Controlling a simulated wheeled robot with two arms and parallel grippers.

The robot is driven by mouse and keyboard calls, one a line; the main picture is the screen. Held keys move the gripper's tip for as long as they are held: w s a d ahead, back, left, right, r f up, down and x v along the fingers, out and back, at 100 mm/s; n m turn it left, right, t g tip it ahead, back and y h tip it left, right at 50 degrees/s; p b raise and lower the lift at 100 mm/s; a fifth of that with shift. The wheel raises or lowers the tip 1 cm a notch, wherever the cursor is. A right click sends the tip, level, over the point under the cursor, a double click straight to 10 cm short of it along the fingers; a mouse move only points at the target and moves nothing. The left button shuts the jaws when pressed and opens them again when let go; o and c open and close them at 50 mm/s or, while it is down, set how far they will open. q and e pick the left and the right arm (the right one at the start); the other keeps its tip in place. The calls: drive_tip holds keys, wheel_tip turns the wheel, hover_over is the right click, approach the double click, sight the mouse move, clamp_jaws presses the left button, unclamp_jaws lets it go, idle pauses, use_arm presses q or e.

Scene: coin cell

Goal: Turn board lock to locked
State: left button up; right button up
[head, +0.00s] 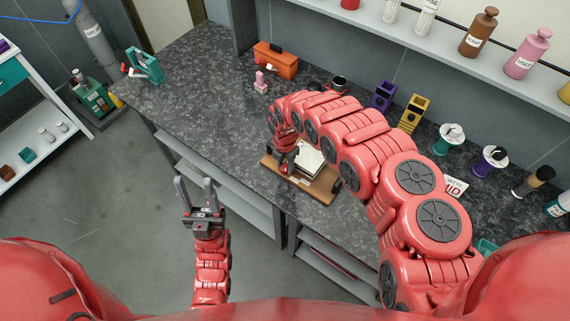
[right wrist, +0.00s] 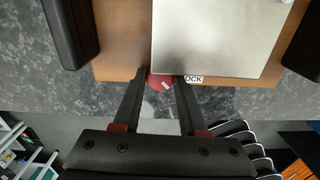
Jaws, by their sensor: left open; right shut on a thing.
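The wooden board (head: 325,196) lies near the front edge of the dark counter, with a pale metal plate (head: 308,157) on it. In the right wrist view the plate (right wrist: 215,35) covers much of the board (right wrist: 122,30). The board lock is a red round knob (right wrist: 156,82) with a pale mark, at the board's edge beside a label reading "OCK" (right wrist: 194,79), partly covered. My right gripper (right wrist: 160,76) is shut on the knob, one finger on each side. In the head view the right gripper (head: 283,165) hides the knob. My left gripper (head: 196,186) is open and empty, away from the counter.
An orange box (head: 276,61), a pink item (head: 261,82), a purple holder (head: 383,96) and a yellow holder (head: 413,113) stand behind the board. A teal stand (head: 145,66) is at the far left. The counter left of the board is clear.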

clamp_jaws()
drive_tip(key=shift+f+m+b, duration=0.1)
drive_tip(key=shift+m+b, duration=0.2)
drive_tip(key=shift+m, duration=1.2)
drive_tip(key=o, duration=1)
unclamp_jaws()
